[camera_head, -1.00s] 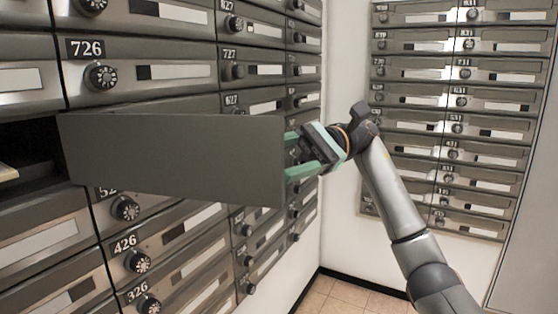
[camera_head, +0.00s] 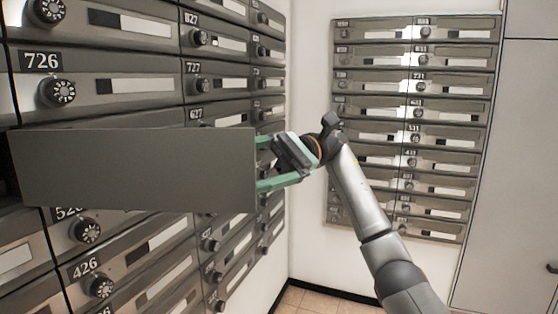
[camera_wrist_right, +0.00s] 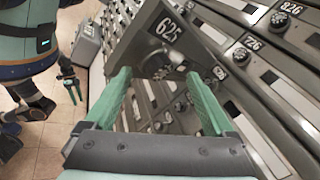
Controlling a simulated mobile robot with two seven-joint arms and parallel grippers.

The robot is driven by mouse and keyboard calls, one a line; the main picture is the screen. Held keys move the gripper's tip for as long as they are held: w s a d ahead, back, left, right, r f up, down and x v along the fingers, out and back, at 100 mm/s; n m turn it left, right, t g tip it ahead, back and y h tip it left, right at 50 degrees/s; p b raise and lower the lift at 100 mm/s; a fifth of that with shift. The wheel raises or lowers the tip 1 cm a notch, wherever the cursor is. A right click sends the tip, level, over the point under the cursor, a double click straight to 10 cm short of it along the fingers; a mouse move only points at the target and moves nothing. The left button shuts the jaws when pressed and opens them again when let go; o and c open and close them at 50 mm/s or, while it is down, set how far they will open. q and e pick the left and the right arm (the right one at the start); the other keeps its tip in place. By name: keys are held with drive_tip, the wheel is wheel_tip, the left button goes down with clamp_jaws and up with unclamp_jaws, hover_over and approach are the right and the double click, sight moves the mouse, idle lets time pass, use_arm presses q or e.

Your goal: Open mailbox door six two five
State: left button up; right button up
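The door of mailbox 625 (camera_head: 135,168) stands swung out from the mailbox wall, with its plain grey face towards the head camera. Its number side, reading 625 (camera_wrist_right: 167,29), shows in the right wrist view. My right gripper (camera_head: 261,163) is at the free right edge of the door in the head view. Its two green fingers are spread apart, and nothing is seen gripped between them in the right wrist view (camera_wrist_right: 163,100). Whether a finger touches the door is unclear. My left gripper (camera_wrist_right: 71,88) hangs small and far off at the left of the right wrist view, its fingers seemingly apart.
Mailbox 726 (camera_head: 100,87) is above the opened door, and mailbox 426 (camera_head: 130,270) is below it, both shut. A second bank of mailboxes (camera_head: 410,130) is on the back wall. Tiled floor (camera_head: 335,302) is clear between them.

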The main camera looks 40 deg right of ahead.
drive_tip(key=s+d+p, duration=0.1)
drive_tip(key=d, duration=0.7)
drive_tip(key=shift+d+f, duration=0.15)
idle(0.3)
